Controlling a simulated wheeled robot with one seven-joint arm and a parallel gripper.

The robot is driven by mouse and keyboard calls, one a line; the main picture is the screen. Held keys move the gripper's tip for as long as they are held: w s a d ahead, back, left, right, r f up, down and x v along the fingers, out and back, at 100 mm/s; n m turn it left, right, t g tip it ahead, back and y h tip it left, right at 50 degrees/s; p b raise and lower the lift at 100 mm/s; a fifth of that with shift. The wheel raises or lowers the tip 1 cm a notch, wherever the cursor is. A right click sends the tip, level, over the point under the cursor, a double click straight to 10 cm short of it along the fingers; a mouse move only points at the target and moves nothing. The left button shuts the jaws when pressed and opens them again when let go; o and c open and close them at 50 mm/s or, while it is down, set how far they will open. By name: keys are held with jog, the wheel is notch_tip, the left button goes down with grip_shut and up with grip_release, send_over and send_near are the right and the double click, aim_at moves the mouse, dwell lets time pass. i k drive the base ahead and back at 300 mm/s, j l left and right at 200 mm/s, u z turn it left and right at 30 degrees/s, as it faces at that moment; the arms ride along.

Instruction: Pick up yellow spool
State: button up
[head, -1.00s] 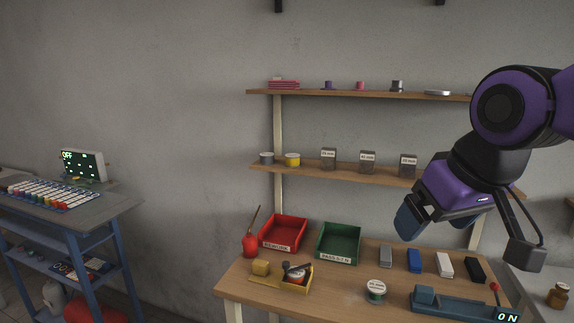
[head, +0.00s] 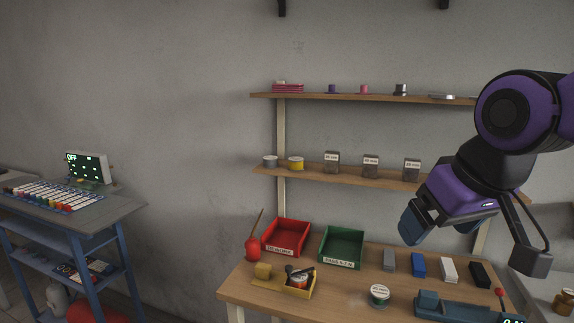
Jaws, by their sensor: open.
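The yellow spool (head: 296,163) stands on the lower wall shelf (head: 345,179), near its left end. A grey spool (head: 270,162) is just left of it, and a labelled dark box is to its right. My gripper (head: 472,246) is at the right of the head view, in front of the shelves and above the right part of the workbench. It is open and far to the right of the yellow spool. Nothing shows between its fingers. The yellow spool is in plain view.
The upper shelf (head: 350,98) holds small items. A blue cart (head: 100,212) stands left.

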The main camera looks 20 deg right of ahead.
aim_at(295, 164)
jog(key=i+j+z, duration=0.7)
jog(key=j, duration=0.2)
jog(key=j+z, duration=0.2)
jog(key=j, duration=0.15)
jog(key=i+j+z, duration=0.25)
jog(key=j, duration=0.15)
jog(key=k+l, duration=0.05)
jog(key=k, duration=0.05)
